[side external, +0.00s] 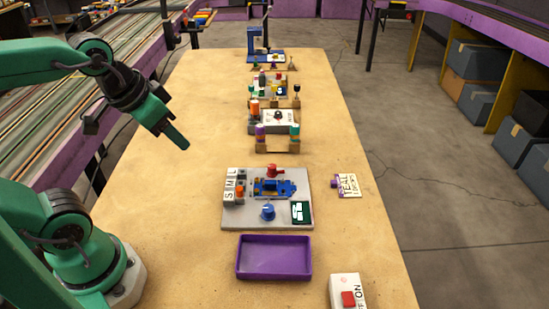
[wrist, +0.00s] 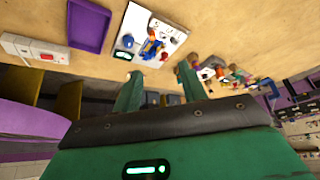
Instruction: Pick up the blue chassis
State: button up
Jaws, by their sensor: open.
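The blue chassis (side external: 270,188) lies on the grey-white board (side external: 232,215) in the middle of the table. In the wrist view the blue chassis (wrist: 152,48) shows small on the board (wrist: 176,30), beyond my fingers. My gripper (side external: 180,138) is raised at the left, above the table's left edge and well apart from the chassis. In the wrist view my gripper (wrist: 160,84) has its two green fingers spread, with nothing held between them.
The board also carries a blue knob (side external: 267,211), a red part (side external: 274,170), S/M/L blocks (side external: 231,186) and a dark green panel (side external: 300,211). A purple tray (side external: 273,276) lies in front, a red-button box (side external: 347,293) front right. Small stands with coloured parts (side external: 277,144) stand behind.

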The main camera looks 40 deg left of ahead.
jog(key=w+d+f+m+g, duration=0.2)
jog(key=w+f+m+g, duration=0.15)
jog(key=w, duration=0.75)
jog(key=m+g, duration=0.2)
jog(key=m, duration=0.3)
send_near(271, 181)
jog(key=shift+s+a+f, duration=0.15)
jog(key=shift+s, duration=0.25)
jog(key=shift+w+f, duration=0.3)
jog(key=shift+f, duration=4.1)
grip_shut()
